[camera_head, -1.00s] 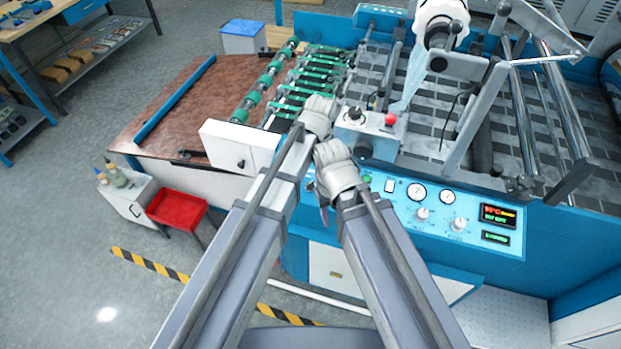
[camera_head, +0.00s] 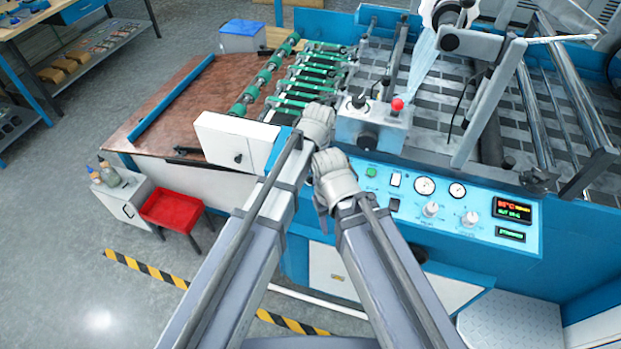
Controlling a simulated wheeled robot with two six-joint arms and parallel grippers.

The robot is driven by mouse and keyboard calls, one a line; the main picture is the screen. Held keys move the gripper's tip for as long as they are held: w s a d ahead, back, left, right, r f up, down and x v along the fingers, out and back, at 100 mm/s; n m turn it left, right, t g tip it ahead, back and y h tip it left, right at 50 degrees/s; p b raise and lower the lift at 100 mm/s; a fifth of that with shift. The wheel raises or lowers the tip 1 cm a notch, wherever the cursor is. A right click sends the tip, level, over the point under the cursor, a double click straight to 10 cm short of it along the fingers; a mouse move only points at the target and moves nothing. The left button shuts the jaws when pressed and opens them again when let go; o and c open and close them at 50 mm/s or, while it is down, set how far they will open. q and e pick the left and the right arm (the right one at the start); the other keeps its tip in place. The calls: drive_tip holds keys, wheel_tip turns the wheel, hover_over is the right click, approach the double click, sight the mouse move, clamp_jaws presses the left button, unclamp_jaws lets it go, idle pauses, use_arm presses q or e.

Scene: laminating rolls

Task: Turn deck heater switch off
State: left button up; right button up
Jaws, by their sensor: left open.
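The blue control panel (camera_head: 470,232) runs along the machine's front. It carries a green button (camera_head: 371,171), a white rocker switch (camera_head: 396,179) and a dark switch (camera_head: 394,204) below it. The labels are too small to read, so I cannot tell which is the deck heater switch. My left gripper (camera_head: 318,122) is over the machine's front edge, left of the grey box. It looks empty, with its jaws apart. My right gripper (camera_head: 334,176) is just left of the panel's switches; its fingertips are hidden behind its own body.
Two gauges, two knobs and a lit display (camera_head: 512,210) sit farther right on the panel. A grey box (camera_head: 372,125) with a red button (camera_head: 397,104) stands above the panel. A white box (camera_head: 235,142) is left of my grippers. A red tray (camera_head: 171,211) stands lower left.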

use_arm(q)
clamp_jaws()
idle(0.3)
idle(0.5)
drive_tip(key=n, duration=0.3)
drive_tip(key=n+h, duration=0.1)
drive_tip(key=n, duration=0.2)
drive_tip(key=shift+a+g, duration=0.15)
drive_tip(key=shift+g, duration=0.15)
drive_tip(key=n+h, duration=0.1)
drive_tip(key=n, duration=0.4)
drive_tip(key=shift+s+a, duration=0.1)
drive_tip(key=shift+s, duration=0.05)
drive_tip(key=shift+n, duration=0.4)
unclamp_jaws()
